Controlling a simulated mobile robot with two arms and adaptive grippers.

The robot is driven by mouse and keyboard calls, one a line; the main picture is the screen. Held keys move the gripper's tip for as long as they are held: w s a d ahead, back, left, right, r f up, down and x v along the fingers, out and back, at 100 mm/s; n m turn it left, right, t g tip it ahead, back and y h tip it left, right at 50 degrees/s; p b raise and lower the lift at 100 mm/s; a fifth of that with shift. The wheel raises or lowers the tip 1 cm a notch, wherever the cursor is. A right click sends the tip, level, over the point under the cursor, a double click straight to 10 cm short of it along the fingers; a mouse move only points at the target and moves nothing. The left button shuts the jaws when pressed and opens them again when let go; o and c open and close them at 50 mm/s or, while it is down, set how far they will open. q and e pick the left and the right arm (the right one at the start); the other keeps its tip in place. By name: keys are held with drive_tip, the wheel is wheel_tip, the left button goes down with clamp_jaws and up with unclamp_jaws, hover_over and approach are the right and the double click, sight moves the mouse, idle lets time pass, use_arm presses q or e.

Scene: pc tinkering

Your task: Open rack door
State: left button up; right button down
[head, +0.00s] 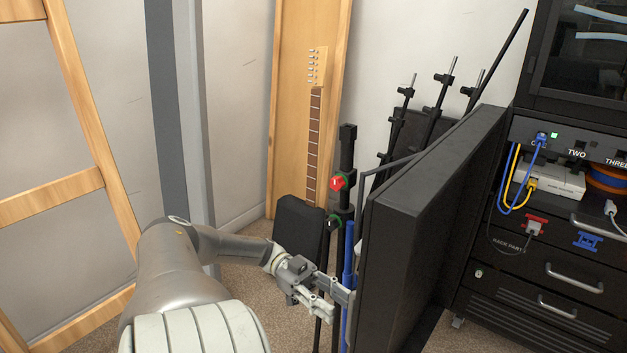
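The rack door (425,200) is a thick black panel. It stands swung far out from the rack (535,270), seen nearly edge-on right of centre. A long blue vertical bar (348,250) runs along its near left side and looks like a handle. My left gripper (336,300) reaches in from the left to the door's near edge. Its two fingers look spread apart, and one overlaps the blue bar. Whether it touches the bar or door cannot be told. My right gripper is out of view.
Black stands (400,115) and a red-knobbed pole (347,160) stand behind the door. A guitar neck (315,145) leans at the back. A wooden frame (50,200) is at left. Cables (515,180) hang on the rack front. Carpet (250,280) shows left of the door.

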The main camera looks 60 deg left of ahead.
use_arm(q)
drive_tip(key=v, duration=0.6)
drive_tip(key=shift+a, duration=0.25)
drive_tip(key=shift+s, duration=0.15)
idle(0.4)
